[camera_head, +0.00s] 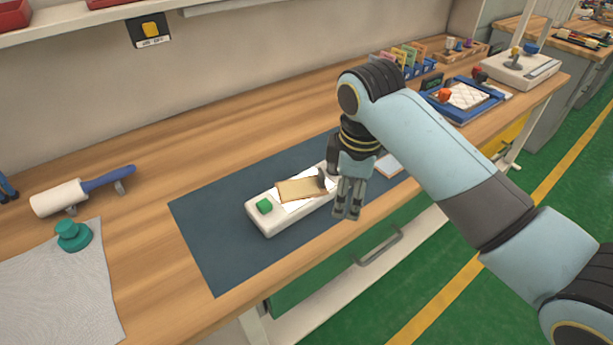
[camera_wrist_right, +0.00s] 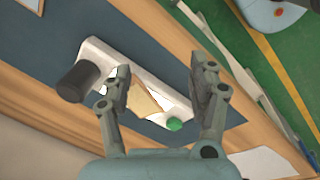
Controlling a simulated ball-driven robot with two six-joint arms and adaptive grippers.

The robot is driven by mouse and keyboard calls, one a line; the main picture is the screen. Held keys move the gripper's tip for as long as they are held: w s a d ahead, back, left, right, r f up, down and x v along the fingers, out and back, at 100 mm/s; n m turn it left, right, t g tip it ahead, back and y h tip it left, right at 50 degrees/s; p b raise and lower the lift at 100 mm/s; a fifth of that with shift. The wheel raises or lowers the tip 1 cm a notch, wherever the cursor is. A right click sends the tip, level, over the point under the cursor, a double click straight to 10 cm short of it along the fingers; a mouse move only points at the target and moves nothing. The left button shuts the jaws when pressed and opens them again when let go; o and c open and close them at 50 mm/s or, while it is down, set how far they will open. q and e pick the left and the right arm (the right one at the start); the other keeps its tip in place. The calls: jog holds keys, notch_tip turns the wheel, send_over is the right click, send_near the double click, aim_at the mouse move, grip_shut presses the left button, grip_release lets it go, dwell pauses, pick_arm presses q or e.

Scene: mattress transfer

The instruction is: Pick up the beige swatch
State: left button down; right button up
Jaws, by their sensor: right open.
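The beige swatch (camera_head: 300,188) lies flat on a white sheet on the long white block (camera_head: 272,226), in the middle of the head view. It also shows in the right wrist view (camera_wrist_right: 144,102), partly covered by a finger. My right gripper (camera_head: 347,213) is open and empty, pointing down, to the right of the swatch in the head view. In the right wrist view the open fingers (camera_wrist_right: 160,72) spread on either side of the block, with the swatch seen between them. My left gripper is in neither view.
The block has a green knob (camera_head: 264,206) and a dark post (camera_head: 322,179), and rests on a dark blue mat (camera_head: 207,229). A blue-handled roller (camera_head: 60,198) and a teal knob (camera_head: 73,235) are at left. A blue tray (camera_head: 487,105) is at far right.

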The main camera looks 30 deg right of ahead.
jog(key=w+d+r+n+g, duration=0.1)
jog(key=w+r+n, duration=0.4)
jog(key=w+r, duration=0.3)
jog(key=p, duration=0.1)
send_over(322, 172)
jog(key=shift+y, duration=0.3)
jog(key=f, duration=0.5)
jog(key=shift+d+f, duration=0.2)
jog(key=shift+f, duration=0.2)
jog(key=shift+a+f+p, duration=0.2)
jog(key=shift+f+p, duration=0.1)
jog(key=shift+f, duration=2.45)
jog(key=c, duration=1.2)
